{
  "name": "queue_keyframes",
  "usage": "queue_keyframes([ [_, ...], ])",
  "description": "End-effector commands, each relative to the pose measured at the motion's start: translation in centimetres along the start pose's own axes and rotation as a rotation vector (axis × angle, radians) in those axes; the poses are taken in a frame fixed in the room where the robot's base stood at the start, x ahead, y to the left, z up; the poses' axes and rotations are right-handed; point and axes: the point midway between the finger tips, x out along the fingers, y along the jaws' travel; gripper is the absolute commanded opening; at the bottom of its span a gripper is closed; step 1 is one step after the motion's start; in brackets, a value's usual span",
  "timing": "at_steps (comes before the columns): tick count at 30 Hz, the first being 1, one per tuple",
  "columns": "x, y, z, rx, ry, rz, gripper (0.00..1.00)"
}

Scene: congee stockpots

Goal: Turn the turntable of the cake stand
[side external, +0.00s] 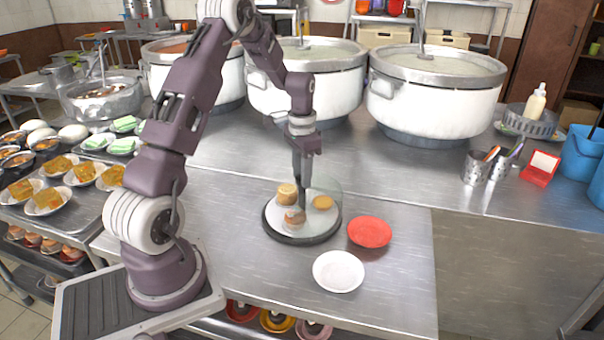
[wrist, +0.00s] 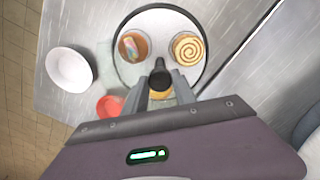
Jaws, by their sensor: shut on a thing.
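The cake stand (side external: 275,231) is a round pale plate with a dark rim on the metal table; it also fills the top of the wrist view (wrist: 160,22). A swirled roll (wrist: 187,47), a pastry in a brown case (wrist: 132,46) and a third golden pastry (side external: 322,202) sit on it. A clear curved cover shows faintly at its right side in the side view. My gripper (side external: 303,180) points down over the stand. In the wrist view, my gripper (wrist: 160,85) is shut on a black round-topped knob (wrist: 160,73) near the plate's middle. The fingers partly hide the third pastry.
A red plate (side external: 369,231) and a white bowl (side external: 338,271) lie close to the stand's right and front. Large white stockpots (side external: 436,100) stand behind. Dishes of food (side external: 47,201) fill the left side. The table is clear left of the stand.

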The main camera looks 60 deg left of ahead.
Motion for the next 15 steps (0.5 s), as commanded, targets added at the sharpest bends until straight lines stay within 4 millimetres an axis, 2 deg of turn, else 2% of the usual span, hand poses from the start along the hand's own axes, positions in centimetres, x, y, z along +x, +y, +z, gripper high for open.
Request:
queue_keyframes([
  [15, -0.12, -0.13, -0.06, 0.044, 0.003, -0.003, 0.0],
])
